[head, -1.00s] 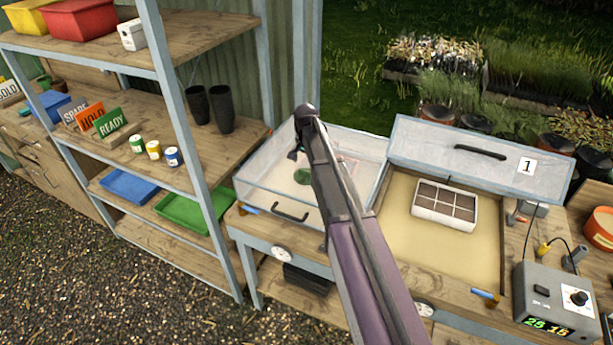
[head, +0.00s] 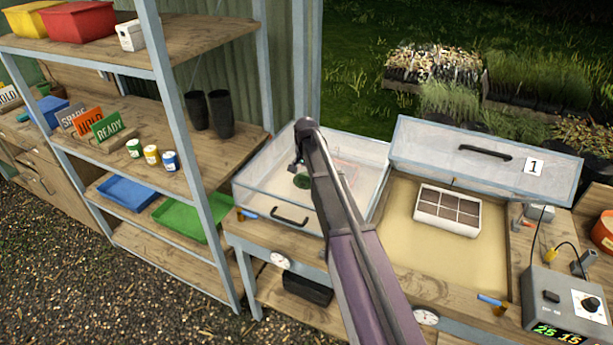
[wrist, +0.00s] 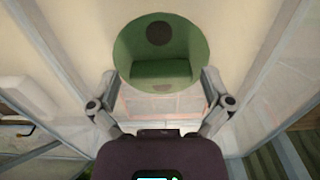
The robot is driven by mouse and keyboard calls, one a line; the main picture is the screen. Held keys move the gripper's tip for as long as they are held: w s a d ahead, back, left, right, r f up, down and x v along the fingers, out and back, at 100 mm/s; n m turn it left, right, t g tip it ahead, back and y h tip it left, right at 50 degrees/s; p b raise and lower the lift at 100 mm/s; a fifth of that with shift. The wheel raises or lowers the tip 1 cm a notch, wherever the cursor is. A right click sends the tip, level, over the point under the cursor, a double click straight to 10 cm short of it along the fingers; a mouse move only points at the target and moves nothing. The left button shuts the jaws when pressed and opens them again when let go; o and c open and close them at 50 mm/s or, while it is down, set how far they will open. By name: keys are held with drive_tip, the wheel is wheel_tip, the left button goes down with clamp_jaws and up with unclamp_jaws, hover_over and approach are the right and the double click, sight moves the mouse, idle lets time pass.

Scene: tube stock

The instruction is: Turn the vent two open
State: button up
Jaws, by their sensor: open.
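The vent appears as a round green piece (wrist: 160,52) with a dark round spot, ahead of my gripper in the wrist view. I see no clear contact. In the head view my arm hides most of the gripper.
The right box has a raised lid (head: 485,160) labelled 1 and a seed tray (head: 447,210) inside. A control box (head: 568,302) with a dial stands at right. A shelf rack (head: 190,150) stands left of the bench, close to the left box.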

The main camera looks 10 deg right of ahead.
drive_tip(key=c, duration=1)
drive_tip(key=shift+n, duration=0.3)
drive_tip(key=n, duration=0.8)
drive_tip(key=shift+n, duration=0.3)
drive_tip(key=n, duration=0.4)
drive_tip(key=shift+s+n, duration=0.1)
drive_tip(key=shift+n, duration=0.2)
drive_tip(key=n, duration=0.4)
